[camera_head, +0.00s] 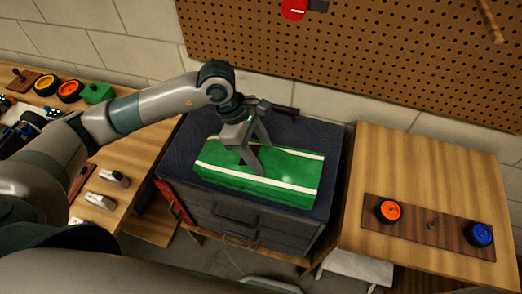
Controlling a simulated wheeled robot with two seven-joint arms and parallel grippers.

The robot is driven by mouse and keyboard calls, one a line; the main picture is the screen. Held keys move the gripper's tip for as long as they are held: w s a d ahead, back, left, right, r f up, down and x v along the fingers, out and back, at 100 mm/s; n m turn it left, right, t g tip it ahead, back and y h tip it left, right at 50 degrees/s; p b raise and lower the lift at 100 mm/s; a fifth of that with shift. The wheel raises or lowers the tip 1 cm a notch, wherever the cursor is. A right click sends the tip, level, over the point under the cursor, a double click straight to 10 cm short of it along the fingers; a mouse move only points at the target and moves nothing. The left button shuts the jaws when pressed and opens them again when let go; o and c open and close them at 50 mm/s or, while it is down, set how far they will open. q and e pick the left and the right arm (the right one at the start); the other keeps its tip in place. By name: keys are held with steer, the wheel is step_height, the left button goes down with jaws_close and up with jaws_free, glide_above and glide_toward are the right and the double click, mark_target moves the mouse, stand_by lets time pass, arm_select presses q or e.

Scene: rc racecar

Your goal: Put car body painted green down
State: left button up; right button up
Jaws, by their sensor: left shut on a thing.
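The green car body (285,166), with white stripes along it, is on top of the dark drawer cabinet (318,146) in the middle of the view. My left gripper (253,165) reaches down onto it from above and is shut on it near its left part. The body lies about level over the cabinet top; I cannot tell whether its full weight rests there. My right gripper is not in view.
A wooden table (376,166) at right holds a brown board (420,228) with an orange wheel (389,211) and a blue wheel (479,235). A wooden workbench (139,164) at left carries wheels, a green block (97,93) and small parts. A pegboard (370,50) hangs behind.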

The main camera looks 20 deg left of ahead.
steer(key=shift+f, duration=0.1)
arm_select(q)
steer(key=shift+f, duration=0.15)
steer(key=o, duration=1.1)
steer(key=shift+r, duration=0.25)
steer(key=shift+a+r, duration=0.1)
steer(key=shift+r, duration=0.1)
steer(key=shift+b+v, duration=2.25)
steer(key=shift+v, duration=3.45)
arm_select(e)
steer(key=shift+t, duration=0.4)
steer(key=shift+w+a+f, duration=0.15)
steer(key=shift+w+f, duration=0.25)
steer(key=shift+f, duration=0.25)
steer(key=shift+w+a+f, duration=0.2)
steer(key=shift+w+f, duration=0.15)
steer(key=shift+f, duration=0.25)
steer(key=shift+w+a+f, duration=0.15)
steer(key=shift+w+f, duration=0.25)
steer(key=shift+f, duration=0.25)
